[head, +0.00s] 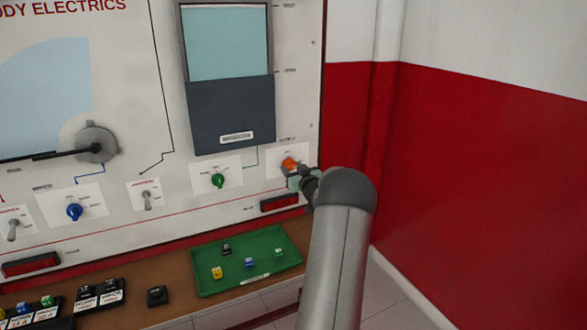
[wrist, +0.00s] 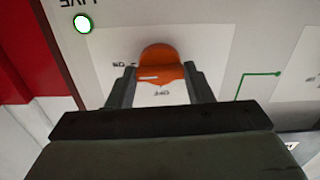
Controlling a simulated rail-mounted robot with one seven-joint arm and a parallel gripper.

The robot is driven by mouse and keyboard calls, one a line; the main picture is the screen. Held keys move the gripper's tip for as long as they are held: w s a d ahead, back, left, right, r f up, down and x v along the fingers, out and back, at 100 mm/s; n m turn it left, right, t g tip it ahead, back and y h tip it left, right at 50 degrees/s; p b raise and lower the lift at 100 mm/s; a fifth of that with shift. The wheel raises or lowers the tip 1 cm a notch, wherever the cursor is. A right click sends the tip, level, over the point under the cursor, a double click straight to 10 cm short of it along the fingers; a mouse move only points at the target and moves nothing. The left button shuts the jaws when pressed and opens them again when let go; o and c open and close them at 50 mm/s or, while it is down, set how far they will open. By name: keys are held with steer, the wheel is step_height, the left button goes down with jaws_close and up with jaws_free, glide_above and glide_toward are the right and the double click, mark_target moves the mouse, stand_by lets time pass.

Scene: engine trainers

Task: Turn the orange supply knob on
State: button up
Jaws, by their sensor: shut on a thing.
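The orange supply knob (head: 290,163) is on a white plate at the right of the panel. In the wrist view the orange knob (wrist: 160,66) sits between my two fingers, its label plate appearing upside down. My gripper (wrist: 161,84) is shut on the knob, one finger on each side. The white line on the knob lies to the left, toward the ON mark; the OFF mark is below it. A round lamp (wrist: 83,23) beside the word LIVE looks bright white with a green rim. In the head view my gripper (head: 298,181) partly covers the knob.
A green knob (head: 218,180) and a blue knob (head: 74,211) are on the panel to the left. A green tray (head: 205,281) with small coloured parts lies on the ledge below. A red wall stands close at right.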

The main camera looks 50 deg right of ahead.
steer(key=shift+m, duration=0.3)
stand_by(0.4)
steer(key=o, duration=1)
steer(key=b+v, duration=0.2)
steer(key=v, duration=1.5)
steer(key=shift+s+a, duration=0.15)
steer(key=shift+a, duration=0.05)
